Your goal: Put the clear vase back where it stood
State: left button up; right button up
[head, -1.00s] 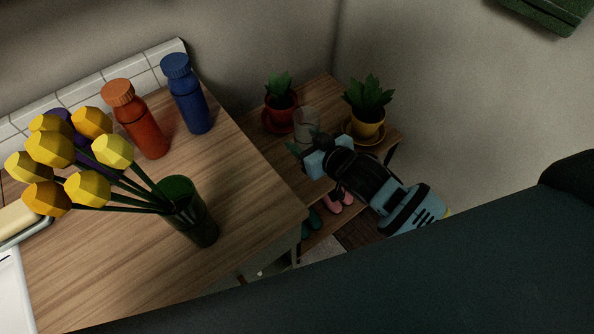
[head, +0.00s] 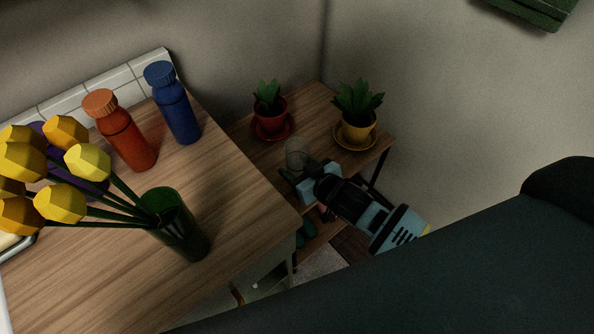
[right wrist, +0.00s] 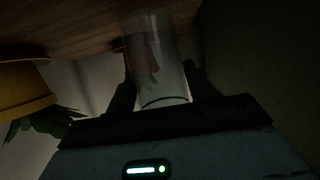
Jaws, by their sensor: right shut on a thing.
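The clear vase (head: 298,151) is a see-through cylinder, held at the front of the small wooden shelf (head: 310,104) in the head view. My right gripper (head: 303,170) is shut on it, one finger on each side. In the right wrist view the vase (right wrist: 156,62) stands out between the dark fingers of the gripper (right wrist: 160,90), with wood beyond it. I cannot tell whether its base touches the shelf. My left gripper is not in view.
A red-potted plant (head: 270,115) and a yellow-potted plant (head: 356,118) stand on the shelf top, with bare wood between them. On the higher table (head: 230,190) are a blue bottle (head: 176,110), an orange bottle (head: 127,138) and a green vase (head: 182,232) of yellow flowers.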

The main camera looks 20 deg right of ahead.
jog(key=shift+f, duration=0.9)
jog(key=shift+f, duration=0.2)
jog(key=o, duration=1.2)
jog(key=shift+r, duration=0.25)
jog(key=p+v, duration=0.1)
jog(key=v, duration=1.1)
jog(key=shift+f, duration=0.15)
jog(key=shift+s, duration=0.1)
